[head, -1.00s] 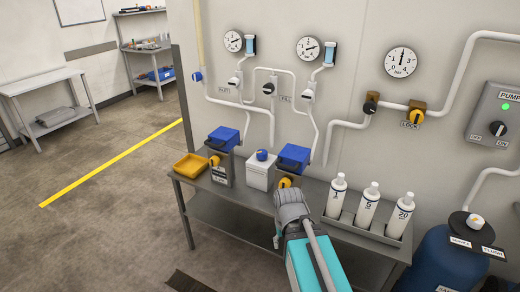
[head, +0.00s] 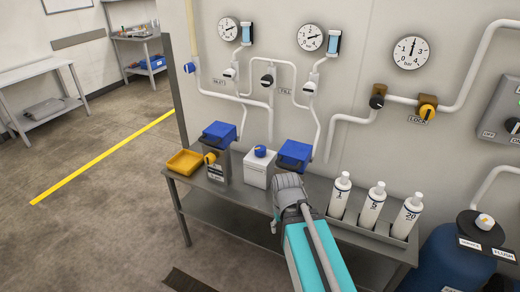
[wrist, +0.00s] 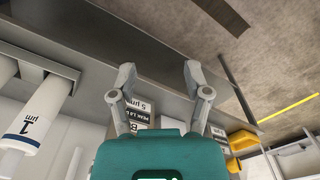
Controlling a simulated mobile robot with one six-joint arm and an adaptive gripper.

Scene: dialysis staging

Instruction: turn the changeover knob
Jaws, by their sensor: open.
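No label that I can read says changeover, so I cannot tell for sure which knob it is. A black-topped knob (head: 267,80) sits on the wall pipe between two white-bodied valves, the left valve (head: 231,73) and the right valve (head: 310,87). A pale knob (head: 484,221) tops the blue tank, beside labels, one reading FLUSH. A yellow knob (head: 427,111) and a black knob (head: 377,101) sit on the right pipe. My gripper (wrist: 158,72) is open and empty in the wrist view, apart from every knob. In the head view its fingers are hidden behind my wrist.
The steel bench (head: 240,205) carries a yellow tray (head: 184,162), blue-lidded housings (head: 219,135), a white container (head: 256,172) and a rack of white bottles (head: 372,208). The blue tank (head: 445,262) stands right of the bench. Open floor (head: 90,235) lies to the left.

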